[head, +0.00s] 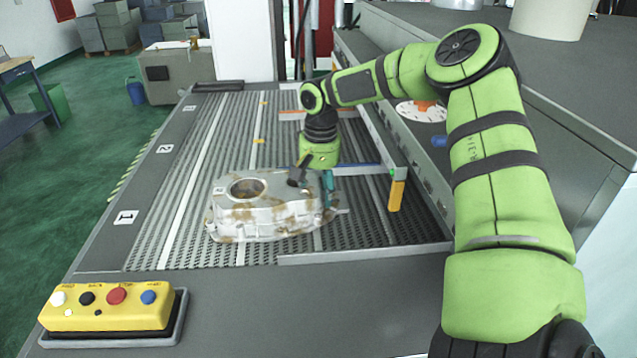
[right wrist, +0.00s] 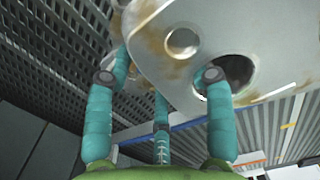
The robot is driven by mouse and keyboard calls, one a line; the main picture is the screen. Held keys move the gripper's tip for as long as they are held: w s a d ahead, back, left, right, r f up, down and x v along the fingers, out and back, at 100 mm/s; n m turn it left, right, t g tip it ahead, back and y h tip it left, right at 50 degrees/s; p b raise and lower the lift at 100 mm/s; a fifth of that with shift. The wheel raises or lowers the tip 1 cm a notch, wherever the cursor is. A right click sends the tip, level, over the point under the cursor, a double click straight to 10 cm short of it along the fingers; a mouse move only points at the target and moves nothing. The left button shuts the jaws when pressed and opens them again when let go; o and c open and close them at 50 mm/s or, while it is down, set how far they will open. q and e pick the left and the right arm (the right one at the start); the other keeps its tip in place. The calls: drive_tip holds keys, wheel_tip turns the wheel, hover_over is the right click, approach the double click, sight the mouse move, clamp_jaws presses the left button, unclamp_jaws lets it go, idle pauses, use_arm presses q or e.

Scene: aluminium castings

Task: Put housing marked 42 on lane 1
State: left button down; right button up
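A grey-silver aluminium housing (head: 262,212) with brown stains and a round bore in its top sits over the near part of the ribbed belt, level with the lane label 1 (head: 126,217). No number is readable on it. My right gripper (head: 313,188) is at its right end, with fingers on or close beside it. In the right wrist view, the teal fingers (right wrist: 160,80) reach the edge of the housing (right wrist: 225,25), one in front of an opening. Whether they press on it is unclear. My left gripper is not in view.
The belt (head: 185,235) carries white lines, and labels 1 and 2 (head: 164,149) are on its left border. A blue-edged barrier (head: 350,170) with a yellow end stands behind my right gripper. A yellow button box (head: 103,306) sits at front left. The belt left of the housing is clear.

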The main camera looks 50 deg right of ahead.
drive_tip(key=shift+s+a+r, duration=0.1)
drive_tip(key=shift+r, duration=0.25)
wheel_tip(320, 180, up, 12)
drive_tip(key=b, duration=0.2)
drive_tip(key=shift+f, duration=0.2)
